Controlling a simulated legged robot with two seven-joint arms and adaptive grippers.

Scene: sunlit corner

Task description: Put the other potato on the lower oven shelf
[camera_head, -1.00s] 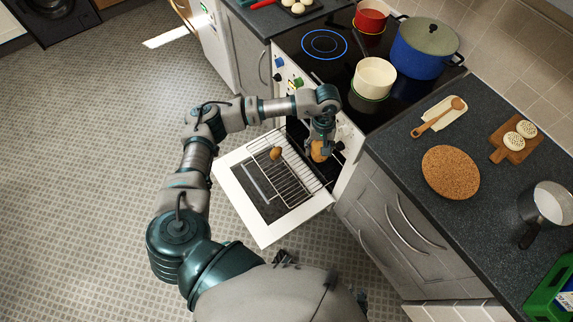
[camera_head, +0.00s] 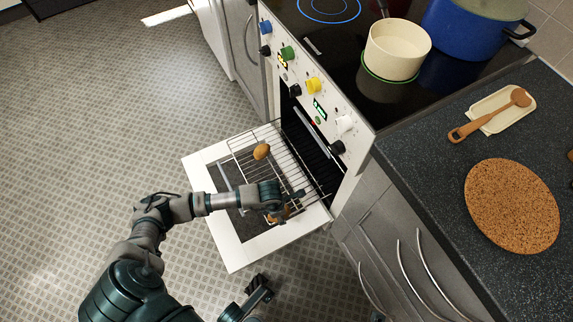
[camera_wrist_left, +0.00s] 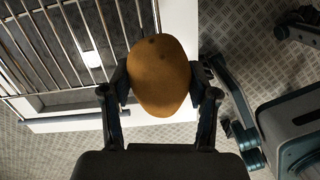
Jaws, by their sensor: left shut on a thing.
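My left gripper (camera_head: 280,214) is shut on a brown potato (camera_wrist_left: 160,75). In the head view it is low over the near part of the open oven door (camera_head: 232,257), by the near end of the pulled-out wire rack (camera_head: 240,148); the held potato is mostly hidden there. In the wrist view the potato sits between both fingers, beside the rack's edge (camera_wrist_left: 62,40). I cannot tell whether it touches the rack or door. Another potato (camera_head: 261,151) lies on the rack's far part. A dark part, seemingly my right gripper (camera_head: 258,290), shows at the bottom; its fingers are unclear.
The oven's knob panel (camera_head: 320,95) rises just behind the rack. A cream pot (camera_head: 398,50) and a blue pot (camera_head: 465,30) stand on the hob. Drawers with handles (camera_head: 410,265) and a counter with a cork mat (camera_head: 511,205) are at right. Floor is free at left.

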